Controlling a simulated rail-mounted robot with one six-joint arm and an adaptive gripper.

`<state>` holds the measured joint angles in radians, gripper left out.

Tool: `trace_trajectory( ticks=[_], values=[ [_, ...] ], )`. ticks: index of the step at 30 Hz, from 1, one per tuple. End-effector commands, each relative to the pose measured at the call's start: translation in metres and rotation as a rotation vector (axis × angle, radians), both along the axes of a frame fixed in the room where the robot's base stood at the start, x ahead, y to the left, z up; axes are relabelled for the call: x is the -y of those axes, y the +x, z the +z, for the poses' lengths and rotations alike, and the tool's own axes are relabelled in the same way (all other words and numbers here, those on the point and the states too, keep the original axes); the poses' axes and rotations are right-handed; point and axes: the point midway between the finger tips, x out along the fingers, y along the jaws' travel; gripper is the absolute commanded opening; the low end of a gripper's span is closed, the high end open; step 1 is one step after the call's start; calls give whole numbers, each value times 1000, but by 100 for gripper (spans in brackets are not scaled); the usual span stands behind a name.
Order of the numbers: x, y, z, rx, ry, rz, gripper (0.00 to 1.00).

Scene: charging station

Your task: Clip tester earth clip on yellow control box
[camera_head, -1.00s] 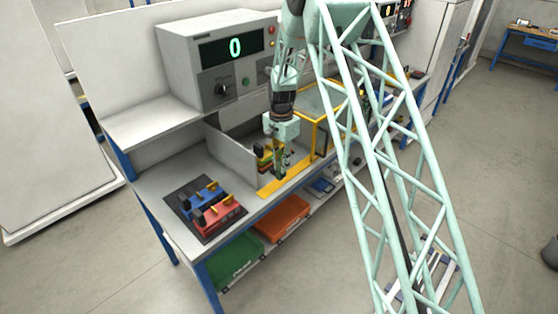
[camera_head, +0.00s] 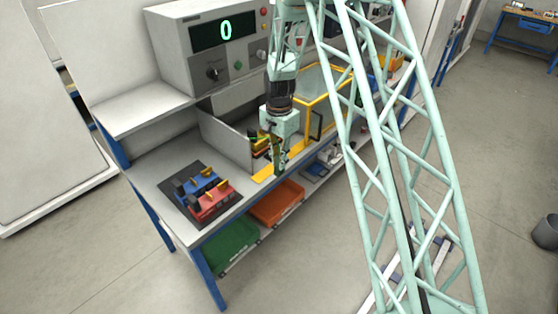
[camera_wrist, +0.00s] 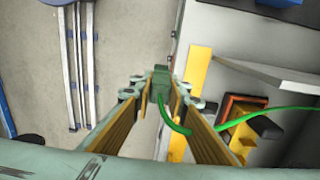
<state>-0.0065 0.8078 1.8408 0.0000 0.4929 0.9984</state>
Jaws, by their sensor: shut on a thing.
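My gripper (camera_head: 279,168) hangs pointing down at the bench front edge, by the yellow strip. In the wrist view its fingers (camera_wrist: 160,90) are closed on a small green clip (camera_wrist: 160,76), which I take to be the earth clip. A green cable (camera_wrist: 172,125) runs from it, loops, and leaves to the right. A yellow-framed clear box (camera_head: 318,84) stands on the bench just right of and behind the gripper. The clip itself is mostly hidden in the head view.
A grey tester (camera_head: 208,45) reading 0 stands on the shelf. Blue and red blocks sit on a dark mat (camera_head: 182,207). Green (camera_head: 228,247) and orange (camera_head: 277,204) trays are below.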

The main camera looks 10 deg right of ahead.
Motion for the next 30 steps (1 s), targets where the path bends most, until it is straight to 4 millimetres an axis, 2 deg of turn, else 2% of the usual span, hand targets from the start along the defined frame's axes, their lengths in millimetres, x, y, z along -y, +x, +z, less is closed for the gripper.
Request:
trace_trajectory(
  ticks=[14, 30],
  values=[
    [0, 0, 1, 0, 0, 0, 3],
    [0, 0, 15, 0, 0, 0, 3]
  ],
)
